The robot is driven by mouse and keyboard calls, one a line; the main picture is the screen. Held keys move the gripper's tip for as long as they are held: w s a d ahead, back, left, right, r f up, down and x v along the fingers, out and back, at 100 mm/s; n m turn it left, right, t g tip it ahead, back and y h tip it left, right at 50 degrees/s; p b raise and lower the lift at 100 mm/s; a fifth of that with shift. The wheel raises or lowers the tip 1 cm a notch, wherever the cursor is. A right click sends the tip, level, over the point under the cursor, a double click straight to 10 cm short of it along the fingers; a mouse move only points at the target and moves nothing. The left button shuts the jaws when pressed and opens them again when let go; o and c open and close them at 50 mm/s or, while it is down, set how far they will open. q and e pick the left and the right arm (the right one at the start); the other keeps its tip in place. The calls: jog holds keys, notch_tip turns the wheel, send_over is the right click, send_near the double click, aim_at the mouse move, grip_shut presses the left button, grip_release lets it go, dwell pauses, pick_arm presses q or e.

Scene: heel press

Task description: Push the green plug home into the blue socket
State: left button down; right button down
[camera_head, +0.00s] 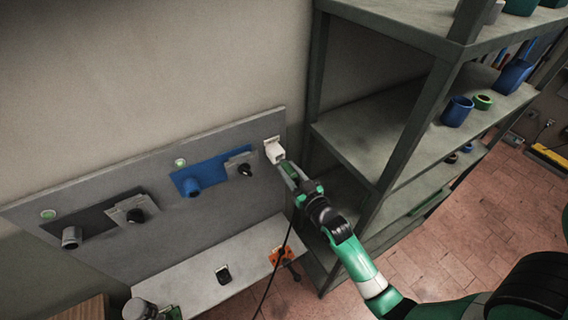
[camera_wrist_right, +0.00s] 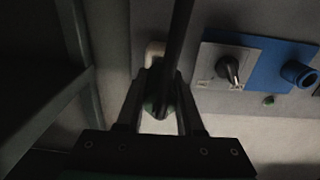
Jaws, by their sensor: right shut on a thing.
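The blue socket (camera_head: 187,187) is a round blue collar on a blue plate on the grey wall panel. It also shows at the right of the right wrist view (camera_wrist_right: 299,74). My right gripper (camera_head: 288,172) is beside the panel's right end, close to a white block, well right of the blue socket. In the right wrist view it (camera_wrist_right: 158,103) is shut on the green plug (camera_wrist_right: 150,106), whose green part shows between the fingers. A dark cable (camera_wrist_right: 180,35) crosses in front and hides part of the plug. Whether the plug touches the white block is unclear. My left gripper is out of view.
The white block (camera_head: 274,151) sits on the panel (camera_head: 135,185). Black-knobbed switches (camera_head: 240,168) (camera_head: 136,214) and a grey socket (camera_head: 71,236) share the panel. A ledge (camera_head: 195,268) below holds an orange piece (camera_head: 281,256). A shelf rack (camera_head: 400,140) stands close on the right.

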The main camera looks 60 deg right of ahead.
aim_at(296, 179)
jog(key=shift+p+v, duration=0.6)
jog(key=shift+v, duration=1)
jog(key=shift+s, duration=0.1)
jog(key=shift+p+v, duration=0.3)
jog(key=shift+v, duration=0.5)
jog(key=shift+s+a, duration=0.1)
